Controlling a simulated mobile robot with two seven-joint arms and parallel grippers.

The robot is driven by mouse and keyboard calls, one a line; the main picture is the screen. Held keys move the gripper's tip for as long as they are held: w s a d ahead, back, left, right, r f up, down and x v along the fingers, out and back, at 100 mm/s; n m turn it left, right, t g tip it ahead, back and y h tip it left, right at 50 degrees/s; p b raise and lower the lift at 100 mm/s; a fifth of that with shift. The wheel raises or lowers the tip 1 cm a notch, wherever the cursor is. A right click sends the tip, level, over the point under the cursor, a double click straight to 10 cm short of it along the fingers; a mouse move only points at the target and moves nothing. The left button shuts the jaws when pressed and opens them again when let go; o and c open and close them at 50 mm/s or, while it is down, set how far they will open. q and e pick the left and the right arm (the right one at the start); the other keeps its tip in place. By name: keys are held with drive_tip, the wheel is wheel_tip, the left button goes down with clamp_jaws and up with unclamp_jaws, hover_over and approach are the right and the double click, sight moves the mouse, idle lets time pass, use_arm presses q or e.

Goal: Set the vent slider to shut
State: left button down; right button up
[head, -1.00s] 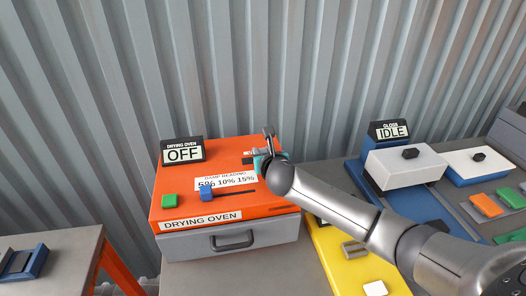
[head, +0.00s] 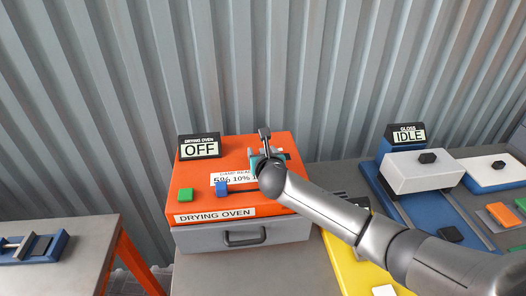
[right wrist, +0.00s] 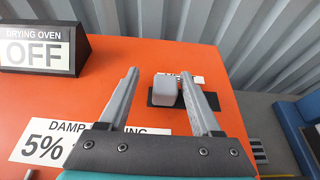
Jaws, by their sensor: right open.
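The vent slider's grey knob (right wrist: 166,90) shows in the right wrist view on a dark slot (right wrist: 212,101) in the orange top of the drying oven (head: 238,145). A small label behind it is partly covered, so I cannot read the setting. My right gripper (right wrist: 158,75) is open, its two fingers pointing toward the knob, which appears between them. I cannot tell how far above the panel they are. In the head view the right gripper (head: 264,135) is over the oven's back right part and largely hides the slider. My left gripper is not in view.
A gloss unit with an IDLE display (head: 408,135) stands at right. The corrugated wall (head: 300,60) is close behind.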

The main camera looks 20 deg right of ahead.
drive_tip(key=shift+s, duration=0.1)
drive_tip(key=shift+s+r, duration=0.3)
drive_tip(key=shift+s, duration=0.25)
drive_tip(key=p+v, duration=0.2)
drive_tip(key=v, duration=1.2)
drive_tip(key=shift+a+f, duration=0.15)
